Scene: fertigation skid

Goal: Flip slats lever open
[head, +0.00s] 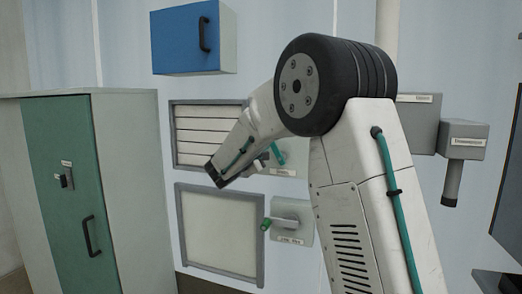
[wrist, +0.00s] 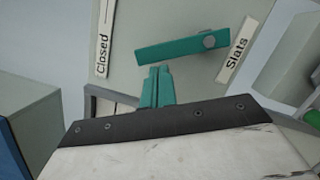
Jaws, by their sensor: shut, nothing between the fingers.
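The slats lever (wrist: 175,44) is a teal bar on a grey plate in the wrist view. It turns on a round grey pivot beside the "Slats" label (wrist: 237,50), and its free end points toward the "Closed" label (wrist: 103,42). In the head view the lever (head: 278,152) is partly hidden by my arm, right of the slatted panel (head: 173,135), whose slats look flat. My gripper (wrist: 158,70) is shut and empty, its teal fingertips close beside the lever's free half. I cannot tell whether they touch it.
Below is a second framed panel (head: 220,232) with a grey lever box (head: 292,232) and green-tipped handle (head: 266,224). A blue cabinet (head: 185,40) hangs above. A green-doored cabinet (head: 60,190) stands left. Grey boxes (head: 463,140) are on the right.

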